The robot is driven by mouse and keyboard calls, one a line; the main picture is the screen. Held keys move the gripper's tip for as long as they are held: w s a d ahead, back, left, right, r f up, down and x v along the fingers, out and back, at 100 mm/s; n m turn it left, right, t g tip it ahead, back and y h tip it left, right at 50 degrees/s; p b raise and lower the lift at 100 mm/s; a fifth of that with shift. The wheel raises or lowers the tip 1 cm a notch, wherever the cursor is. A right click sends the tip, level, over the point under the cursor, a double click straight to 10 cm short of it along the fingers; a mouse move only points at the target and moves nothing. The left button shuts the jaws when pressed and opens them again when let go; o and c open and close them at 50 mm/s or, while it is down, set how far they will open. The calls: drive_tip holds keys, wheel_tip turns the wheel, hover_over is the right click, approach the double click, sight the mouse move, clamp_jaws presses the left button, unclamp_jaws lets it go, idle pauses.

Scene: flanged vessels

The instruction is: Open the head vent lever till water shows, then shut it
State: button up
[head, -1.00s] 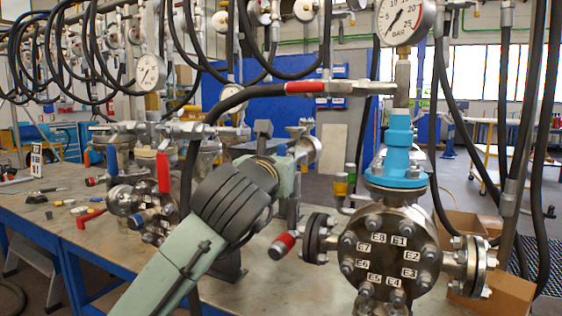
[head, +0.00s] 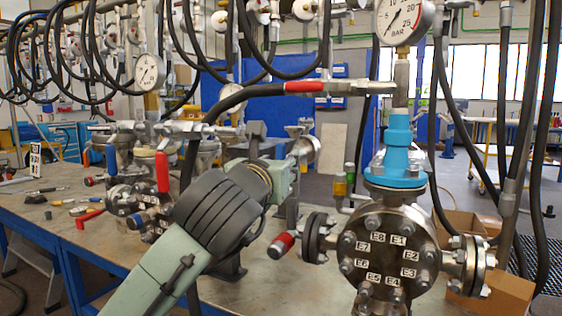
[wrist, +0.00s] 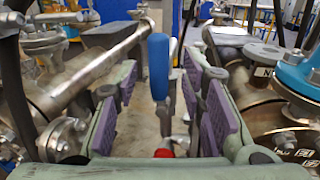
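The flanged vessel (head: 385,262) stands at the right in the head view, with labels round its end plate, a blue fitting (head: 398,150) and a pressure gauge (head: 405,18) on top. My gripper (wrist: 161,80) is open, with purple pads on both fingers. An upright blue lever handle (wrist: 158,66) shows between the fingers in the wrist view, with gaps on both sides. I cannot tell how deep it sits between them, or whether it is the head vent lever. In the head view my wrist (head: 262,180) is left of the vessel and the fingertips are hidden. I see no water.
A red-ended fitting (head: 281,245) sticks out left of the vessel. Red-handled valves (head: 163,172) stand on the bench at left. A black hose with a red sleeve (head: 304,87) crosses above my arm. Cardboard boxes (head: 500,292) are at lower right.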

drive_tip(key=s+a, duration=0.1)
drive_tip(key=s, duration=0.8)
drive_tip(key=shift+a, duration=0.15)
idle(3.5)
